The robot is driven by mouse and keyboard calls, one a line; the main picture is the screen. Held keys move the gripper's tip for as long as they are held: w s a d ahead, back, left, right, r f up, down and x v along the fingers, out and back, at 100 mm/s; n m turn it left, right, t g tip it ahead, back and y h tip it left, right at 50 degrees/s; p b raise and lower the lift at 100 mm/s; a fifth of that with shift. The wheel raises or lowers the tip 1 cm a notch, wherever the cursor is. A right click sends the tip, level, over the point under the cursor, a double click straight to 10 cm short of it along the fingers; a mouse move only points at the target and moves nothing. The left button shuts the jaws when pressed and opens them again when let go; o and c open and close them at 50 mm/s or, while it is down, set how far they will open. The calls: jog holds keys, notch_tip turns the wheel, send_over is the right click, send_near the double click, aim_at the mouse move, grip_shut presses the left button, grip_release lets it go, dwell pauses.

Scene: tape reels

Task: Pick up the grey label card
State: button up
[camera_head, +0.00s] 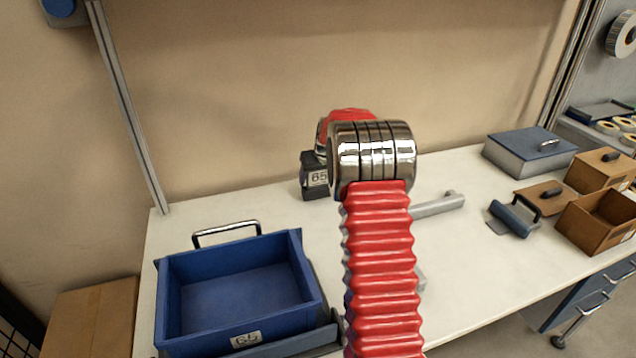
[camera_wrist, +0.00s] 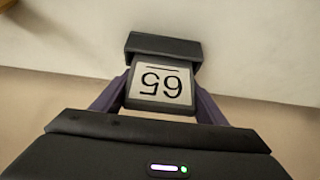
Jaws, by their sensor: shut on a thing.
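The grey label card (camera_wrist: 150,101) shows in the wrist view as a dark grey piece with a pale face printed 65, upside down in that picture. A dark bar lies along its far end. The two purple fingers of my gripper (camera_wrist: 160,100) close on its left and right sides. In the head view the card (camera_head: 318,180) shows its 65 label left of my red arm, near the back of the bench. I cannot tell whether the card touches the bench.
A blue bin (camera_head: 240,296) with a 65 label stands at the front left of the white bench (camera_head: 460,250). A grey-blue box (camera_head: 528,152), a handled roller-like tool (camera_head: 514,216) and brown cartons (camera_head: 602,216) stand to the right. A wall is behind.

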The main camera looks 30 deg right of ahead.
jog(key=shift+c, duration=1.1)
jog(key=shift+r, duration=0.15)
notch_tip(320, 180, up, 10)
jog(key=shift+s, duration=0.15)
